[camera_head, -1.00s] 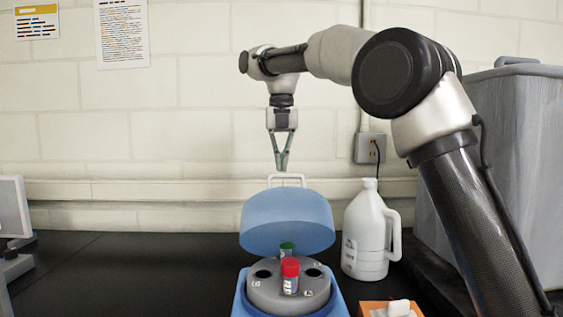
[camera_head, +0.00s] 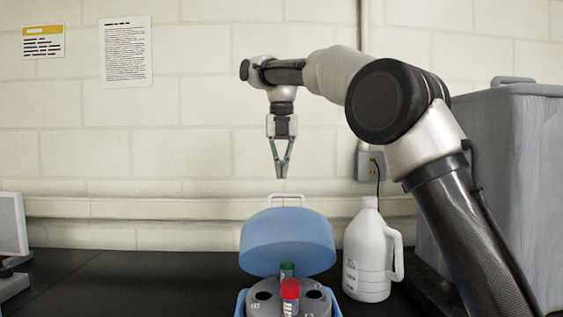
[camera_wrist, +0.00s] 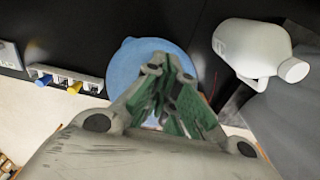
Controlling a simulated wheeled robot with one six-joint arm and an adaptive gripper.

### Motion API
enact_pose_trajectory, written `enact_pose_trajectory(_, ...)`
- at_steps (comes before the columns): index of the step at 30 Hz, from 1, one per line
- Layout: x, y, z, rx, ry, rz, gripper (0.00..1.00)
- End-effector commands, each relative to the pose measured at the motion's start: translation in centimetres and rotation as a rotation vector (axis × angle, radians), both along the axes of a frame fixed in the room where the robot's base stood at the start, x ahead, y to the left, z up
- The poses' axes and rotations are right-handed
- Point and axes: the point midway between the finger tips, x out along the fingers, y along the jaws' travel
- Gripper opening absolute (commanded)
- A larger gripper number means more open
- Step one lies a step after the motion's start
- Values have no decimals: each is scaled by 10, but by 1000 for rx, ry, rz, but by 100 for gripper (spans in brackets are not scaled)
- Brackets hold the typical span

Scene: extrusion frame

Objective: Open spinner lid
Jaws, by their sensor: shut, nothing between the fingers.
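The spinner (camera_head: 265,306) stands on the black bench with its blue lid (camera_head: 287,243) raised and tilted back. A white handle (camera_head: 287,197) is at the lid's top edge. A red-capped tube (camera_head: 291,290) and a green-capped tube (camera_head: 287,270) stand in the grey rotor. My gripper (camera_head: 281,175) is shut and empty, pointing down above the lid handle with a gap between them. In the wrist view, my gripper (camera_wrist: 172,125) covers part of the blue lid (camera_wrist: 126,66), and the handle is mostly hidden.
A white jug (camera_head: 367,258) stands right of the spinner; it also shows in the wrist view (camera_wrist: 250,48). A grey bin (camera_head: 500,170) is farther right. A wall outlet (camera_head: 370,166) is behind.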

Motion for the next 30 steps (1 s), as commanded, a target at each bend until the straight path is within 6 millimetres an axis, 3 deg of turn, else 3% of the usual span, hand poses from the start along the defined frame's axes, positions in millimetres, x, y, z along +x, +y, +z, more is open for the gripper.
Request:
enact_pose_trajectory(3,1,0,20,2,-3,0,0)
enact_pose_trajectory(8,2,0,37,1,-1,0,0)
enact_pose_trajectory(11,-1,3,45,3,-4,5,16)
enact_pose_trajectory(14,-15,5,65,17,-28,22,32)
enact_pose_trajectory(18,-52,2,85,16,-47,29,32)
enact_pose_trajectory(24,-86,-6,82,13,-83,-378,32)
enact_pose_trajectory(30,-96,-13,65,26,-112,-864,32)
